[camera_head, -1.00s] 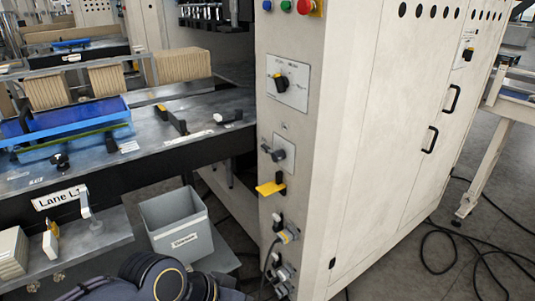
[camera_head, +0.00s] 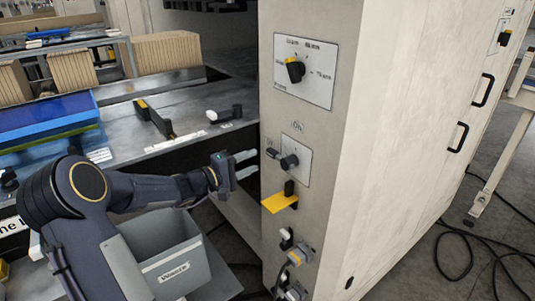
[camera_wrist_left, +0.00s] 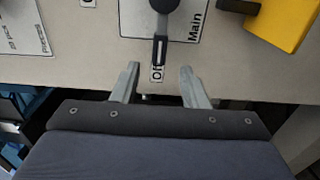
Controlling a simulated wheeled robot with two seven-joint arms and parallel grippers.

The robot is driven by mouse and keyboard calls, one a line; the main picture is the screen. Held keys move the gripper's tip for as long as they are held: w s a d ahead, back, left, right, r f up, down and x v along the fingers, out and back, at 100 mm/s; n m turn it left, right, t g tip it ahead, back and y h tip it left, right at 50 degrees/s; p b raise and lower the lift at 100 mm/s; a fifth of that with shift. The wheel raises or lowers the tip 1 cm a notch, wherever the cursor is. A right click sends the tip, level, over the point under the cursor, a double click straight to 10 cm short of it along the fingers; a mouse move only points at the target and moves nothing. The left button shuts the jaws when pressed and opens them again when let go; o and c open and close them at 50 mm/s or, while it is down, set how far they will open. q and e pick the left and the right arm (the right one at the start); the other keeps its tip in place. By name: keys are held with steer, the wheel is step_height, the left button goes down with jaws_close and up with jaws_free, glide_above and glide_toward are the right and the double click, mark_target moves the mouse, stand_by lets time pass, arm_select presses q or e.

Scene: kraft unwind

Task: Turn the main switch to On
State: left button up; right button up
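The main switch (camera_head: 289,162) is a dark rotary knob on a pale plate on the cabinet's narrow face. Its lever points left, toward a small label at the plate's left; an "On" label sits above. In the left wrist view the switch (camera_wrist_left: 163,8) is at top centre, its lever pointing down between the lines of my fingers, beside the word "Main". My left gripper (camera_head: 247,164) is open and empty, just left of the switch and apart from it. In the left wrist view its two fingertips (camera_wrist_left: 160,72) are spread wide. My right gripper is not in view.
A yellow tab with a black handle (camera_head: 281,201) juts out just below the switch. A larger black-and-yellow selector (camera_head: 294,70) is above. Connectors (camera_head: 298,256) sit lower down. A grey waste bin (camera_head: 172,272) stands under my left arm. The machine bed (camera_head: 190,100) lies to the left.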

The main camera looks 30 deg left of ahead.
mark_target(270, 155)
arm_select(q)
steer(key=p+x, duration=0.1)
steer(key=x, duration=0.6)
steer(key=shift+s+d, duration=0.1)
jaws_close()
